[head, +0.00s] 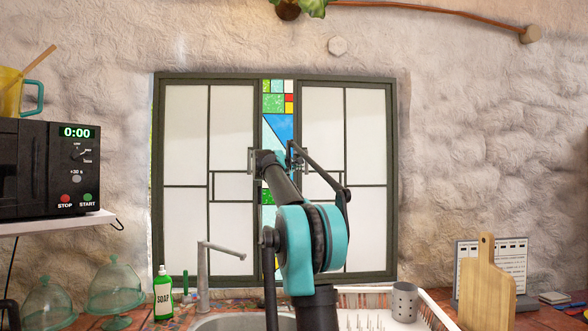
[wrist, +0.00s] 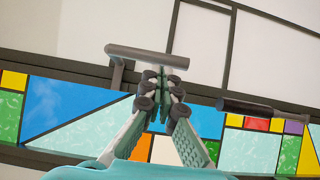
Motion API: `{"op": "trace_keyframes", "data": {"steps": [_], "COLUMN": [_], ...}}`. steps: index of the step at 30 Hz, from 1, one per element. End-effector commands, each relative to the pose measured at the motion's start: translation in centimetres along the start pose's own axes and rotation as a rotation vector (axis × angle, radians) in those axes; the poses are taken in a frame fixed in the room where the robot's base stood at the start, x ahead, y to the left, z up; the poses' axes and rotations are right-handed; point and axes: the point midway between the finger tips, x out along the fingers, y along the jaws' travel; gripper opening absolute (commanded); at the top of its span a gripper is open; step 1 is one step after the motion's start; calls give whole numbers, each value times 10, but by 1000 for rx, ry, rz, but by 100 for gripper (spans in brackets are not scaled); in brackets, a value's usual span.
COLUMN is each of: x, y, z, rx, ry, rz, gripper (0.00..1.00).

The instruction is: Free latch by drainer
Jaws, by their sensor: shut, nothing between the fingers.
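The closed window (head: 325,79) has white panes on both sides of a stained-glass strip (head: 278,128). My gripper (head: 294,160) is in front of the strip by the right pane, partly hidden by my arm. In the wrist view my gripper (wrist: 160,88) has its fingers together and empty, beside a grey bar handle (wrist: 147,57) on a post; I cannot tell whether they touch. A dark latch-like lever (wrist: 248,107) lies along the frame edge to the right, apart from the fingers. The dish drainer (head: 368,321) is below the window's right side, partly hidden.
A grey tap (head: 203,270) and sink (head: 240,322) are below the window. A green soap bottle (head: 163,295) stands left. A grey cup (head: 404,302) and cutting board (head: 486,285) stand right. A microwave (head: 50,168) sits on a shelf at left.

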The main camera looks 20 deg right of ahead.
Motion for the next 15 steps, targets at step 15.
{"op": "trace_keyframes", "data": {"steps": [15], "x": [1], "y": [-1], "z": [1], "rx": [-22], "ry": [0], "rz": [14], "gripper": [0]}}
